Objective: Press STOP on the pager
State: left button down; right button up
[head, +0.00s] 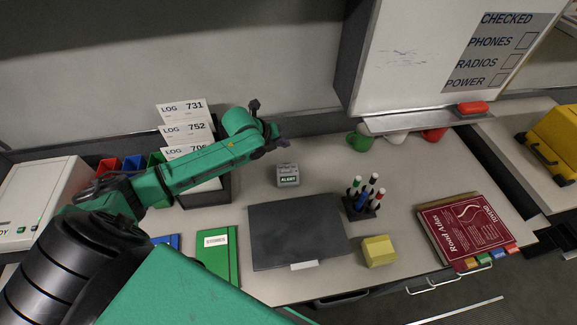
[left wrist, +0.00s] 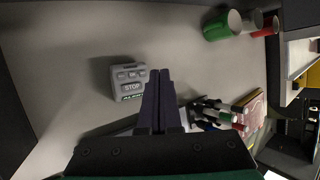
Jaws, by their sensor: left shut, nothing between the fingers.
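The pager (head: 288,175) is a small grey box on the desk, with a dark display reading ALERT on its front. In the left wrist view the pager (left wrist: 127,83) shows several buttons on top, one marked STOP. My left gripper (head: 281,143) is shut and empty. It is above the desk, behind the pager in the head view. In the left wrist view the closed fingertips (left wrist: 159,76) appear just right of the pager, and I see no contact. My right gripper is not in view.
A dark mat (head: 295,232) lies in front of the pager. A pen holder (head: 360,207) with several markers and a yellow block (head: 379,251) stand to the right. Log folders (head: 186,125) stand at left. Mugs (head: 359,141) stand at the back.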

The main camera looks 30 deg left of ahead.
pick_arm(q)
jog(key=b, duration=0.7)
send_over(284, 171)
notch_tip(284, 171, down, 8)
jog(key=shift+f, duration=0.4)
jog(key=shift+d+f, duration=0.1)
dwell(1.2)
jog(key=shift+s+f, duration=0.1)
jog(key=shift+f, duration=0.2)
jog(key=shift+f+b, duration=0.3)
dwell(0.4)
jog(key=shift+r, duration=0.1)
jog(key=shift+r+p, duration=0.65)
jog(key=shift+p, duration=0.15)
